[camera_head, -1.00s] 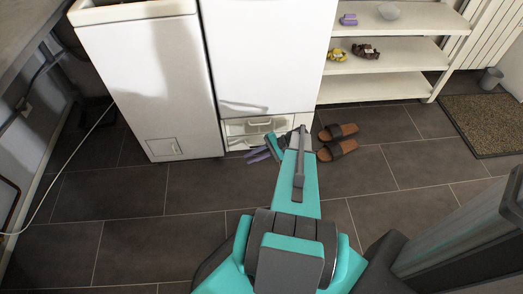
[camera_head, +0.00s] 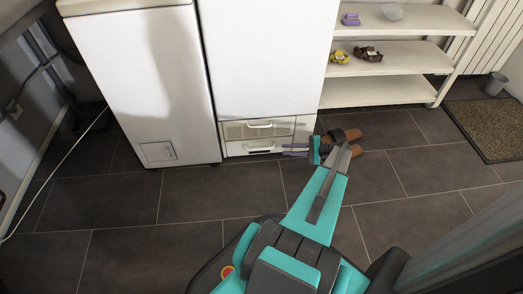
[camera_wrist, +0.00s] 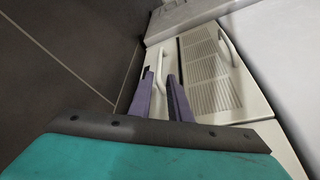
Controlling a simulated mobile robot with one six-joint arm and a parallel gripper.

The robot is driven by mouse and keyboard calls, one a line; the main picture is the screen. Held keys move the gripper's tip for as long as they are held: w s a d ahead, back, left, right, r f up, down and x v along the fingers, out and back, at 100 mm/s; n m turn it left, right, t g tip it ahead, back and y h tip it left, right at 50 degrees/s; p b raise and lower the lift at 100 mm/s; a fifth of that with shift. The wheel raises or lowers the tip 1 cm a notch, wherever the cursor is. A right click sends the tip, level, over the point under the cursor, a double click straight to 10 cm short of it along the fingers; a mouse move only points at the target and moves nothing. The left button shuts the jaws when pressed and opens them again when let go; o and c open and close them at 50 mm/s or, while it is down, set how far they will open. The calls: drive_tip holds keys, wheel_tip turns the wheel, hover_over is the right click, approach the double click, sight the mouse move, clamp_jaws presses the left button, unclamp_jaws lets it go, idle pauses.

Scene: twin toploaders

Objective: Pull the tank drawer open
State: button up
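The low front of the white machine has two panels with pale bar handles: an upper panel (camera_head: 240,132) and a narrower lower one (camera_head: 236,149). I take the lower one as the tank drawer, but no label shows. Both look closed. In the wrist view, the grilled panel (camera_wrist: 208,72) and its handle (camera_wrist: 224,46) are to the right, and the lower handle (camera_wrist: 161,66) is just beyond my fingertips. My gripper (camera_head: 284,149) also shows in the wrist view (camera_wrist: 160,76). Its purple fingers are apart, with no visible contact on the handle.
A second white machine (camera_head: 140,80) stands to the left. Brown sandals (camera_head: 372,137) lie on the floor behind my gripper. A white shelf rack (camera_head: 375,92) stands to the right. The dark tiled floor (camera_head: 120,205) in front of the machines is clear.

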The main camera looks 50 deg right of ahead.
sight(263, 149)
drive_tip(key=shift+w+a, duration=0.1)
drive_tip(key=shift+b+x, duration=2.6)
drive_tip(key=shift+x, duration=4.2)
